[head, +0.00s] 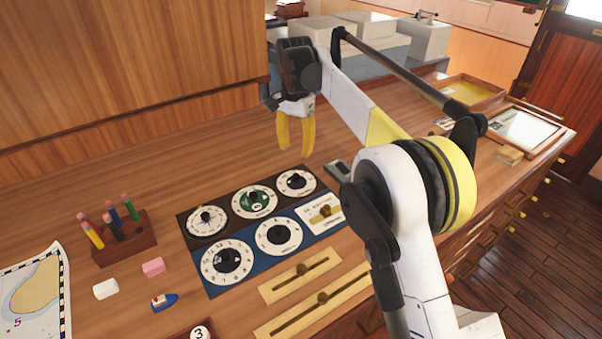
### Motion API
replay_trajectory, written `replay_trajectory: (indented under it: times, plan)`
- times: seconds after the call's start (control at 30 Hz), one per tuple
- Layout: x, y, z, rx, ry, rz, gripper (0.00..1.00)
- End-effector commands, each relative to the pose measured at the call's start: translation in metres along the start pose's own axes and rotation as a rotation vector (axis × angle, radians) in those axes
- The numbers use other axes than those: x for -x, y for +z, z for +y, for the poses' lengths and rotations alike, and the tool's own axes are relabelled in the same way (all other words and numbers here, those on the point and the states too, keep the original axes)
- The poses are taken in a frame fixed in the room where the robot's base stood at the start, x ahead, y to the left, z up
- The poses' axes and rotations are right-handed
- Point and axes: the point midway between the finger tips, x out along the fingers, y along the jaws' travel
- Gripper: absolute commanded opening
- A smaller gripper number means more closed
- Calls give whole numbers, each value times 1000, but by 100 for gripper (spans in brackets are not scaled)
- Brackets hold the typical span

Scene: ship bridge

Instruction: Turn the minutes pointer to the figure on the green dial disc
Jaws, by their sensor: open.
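My gripper (296,150) is open and empty, its yellow fingers pointing down above the desk behind the dial panel. A dial with a green disc (265,197) and a black knob is in the middle of the panel's far row; its figure is too small to read. White dials (191,226) and (283,178) with black knobs flank it. The near row has a larger numbered dial (208,264), another white dial (263,236), and a white plate (313,227) with a brass knob. I cannot tell which knob is the minutes pointer, nor read any pointer's setting.
Brass slider plates (272,292) lie in front of the panel. A pen block (135,243), erasers (153,267), a toy boat (164,301) and a chart (30,300) are at left. A small dark device (338,170) lies right of the panel. Bare desk lies behind it.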

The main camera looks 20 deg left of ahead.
Motion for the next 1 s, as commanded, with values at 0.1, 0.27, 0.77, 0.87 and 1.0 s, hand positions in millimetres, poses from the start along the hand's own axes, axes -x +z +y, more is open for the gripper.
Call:
replay_trajectory:
  times: [0.1, 0.27, 0.77, 0.87, 1.0]
  plan:
    - [-22, 0, 0, 0, 0, 0, 43]
    - [-56, 0, 1, 1, -1, 1, 43]
    - [-101, -1, 1, 1, -1, 1, 43]
    - [-101, -1, 1, 1, -1, 1, 43]
    - [-100, -1, 1, 1, -1, 1, 20]
